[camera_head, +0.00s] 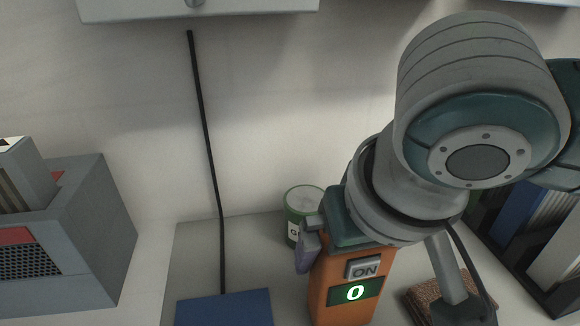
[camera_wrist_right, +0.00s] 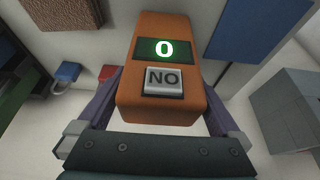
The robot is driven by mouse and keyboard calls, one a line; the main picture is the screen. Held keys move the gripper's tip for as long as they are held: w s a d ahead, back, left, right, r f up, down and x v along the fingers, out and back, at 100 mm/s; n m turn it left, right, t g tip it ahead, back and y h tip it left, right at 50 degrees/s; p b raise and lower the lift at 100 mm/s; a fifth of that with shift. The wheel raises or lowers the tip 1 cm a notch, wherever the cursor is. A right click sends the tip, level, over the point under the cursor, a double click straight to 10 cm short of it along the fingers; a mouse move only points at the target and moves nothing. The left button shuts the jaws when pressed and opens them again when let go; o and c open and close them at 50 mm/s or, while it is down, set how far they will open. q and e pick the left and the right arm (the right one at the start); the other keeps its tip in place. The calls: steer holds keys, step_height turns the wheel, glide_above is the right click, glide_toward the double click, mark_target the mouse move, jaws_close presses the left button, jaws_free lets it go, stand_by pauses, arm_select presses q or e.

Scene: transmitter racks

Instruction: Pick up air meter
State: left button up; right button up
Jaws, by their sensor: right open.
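The air meter (camera_head: 348,280) is an orange upright box with a grey ON button and a green display reading 0. It stands on the counter in the lower middle of the head view. It also fills the middle of the right wrist view (camera_wrist_right: 160,100), appearing upside down. My right gripper (camera_wrist_right: 165,112) is open, with its purple fingers on either side of the meter's top end. Whether the fingers touch it cannot be told. In the head view one purple finger shows at the meter's left; the other is hidden. My left gripper is not in view.
A green can (camera_head: 303,200) stands close behind the meter. A blue flat item (camera_head: 225,308) with a black cable (camera_head: 208,140) lies to the left. A grey box (camera_head: 85,240) stands far left, a dark rack (camera_head: 535,225) far right. A blue padlock (camera_wrist_right: 67,73) shows in the wrist view.

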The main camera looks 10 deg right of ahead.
steer(key=shift+f, duration=0.15)
steer(key=c, duration=1.3)
